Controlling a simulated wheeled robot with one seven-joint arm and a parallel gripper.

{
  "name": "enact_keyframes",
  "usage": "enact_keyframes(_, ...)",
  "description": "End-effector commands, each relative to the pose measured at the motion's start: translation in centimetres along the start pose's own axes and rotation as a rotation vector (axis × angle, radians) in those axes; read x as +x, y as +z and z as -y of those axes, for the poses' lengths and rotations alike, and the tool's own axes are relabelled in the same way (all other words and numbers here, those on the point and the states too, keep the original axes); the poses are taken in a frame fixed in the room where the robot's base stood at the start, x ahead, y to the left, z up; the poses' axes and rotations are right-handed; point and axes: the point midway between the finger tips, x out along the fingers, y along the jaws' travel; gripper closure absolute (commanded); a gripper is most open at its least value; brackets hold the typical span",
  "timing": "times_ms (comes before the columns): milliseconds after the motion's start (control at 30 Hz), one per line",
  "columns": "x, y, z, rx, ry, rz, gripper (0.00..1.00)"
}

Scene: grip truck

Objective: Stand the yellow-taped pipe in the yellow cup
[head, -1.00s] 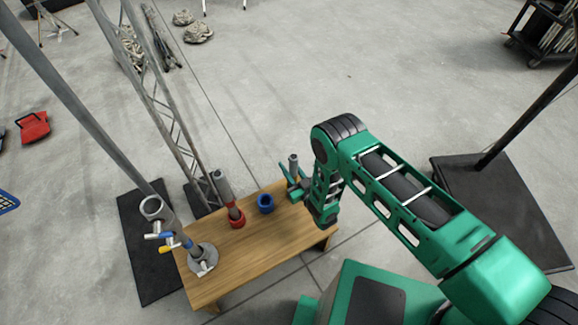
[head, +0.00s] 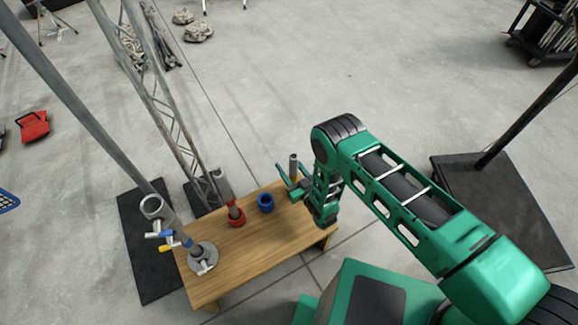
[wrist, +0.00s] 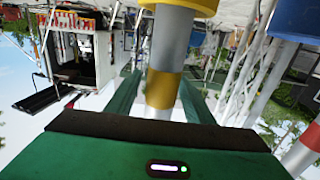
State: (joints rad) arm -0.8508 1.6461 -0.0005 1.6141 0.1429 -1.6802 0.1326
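The yellow-taped pipe (head: 293,163) is grey and stands upright at the table's right end. In the wrist view, which is upside down, its yellow tape (wrist: 161,91) lies between my fingers. Its lower end is inside the yellow cup (wrist: 186,6) at the top edge of that view. The cup is hidden behind my gripper and arm in the head view. My gripper (head: 292,182) is open around the pipe, its fingers spread apart from it.
The blue cup (head: 266,203) stands empty left of my gripper. A red-taped pipe (head: 222,187) stands in the red cup (head: 237,223). A grey stand (head: 203,257) with a blue-taped pipe is at the wooden table's (head: 255,250) left end. The table's front is clear.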

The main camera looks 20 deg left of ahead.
Motion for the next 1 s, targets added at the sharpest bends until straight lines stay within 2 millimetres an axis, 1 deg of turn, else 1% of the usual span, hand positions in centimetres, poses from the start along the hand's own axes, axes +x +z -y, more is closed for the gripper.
enact_keyframes(167,-0.2,0.1,0.0,0.0,0.0,0.002,0.52)
enact_keyframes(267,-0.9,0.1,0.0,0.0,0.0,0.003,0.52)
enact_keyframes(367,-2.3,0.1,-0.1,0.0,0.001,0.004,0.52)
enact_keyframes(600,-6.9,0.2,-0.1,0.001,0.0,0.005,0.52)
enact_keyframes(700,-8.5,0.2,0.0,0.002,0.0,0.004,0.52)
enact_keyframes(833,-9.9,0.1,-0.1,0.002,0.0,0.002,0.52)
enact_keyframes(1000,-10.7,0.1,-0.1,0.001,0.0,0.002,0.52)
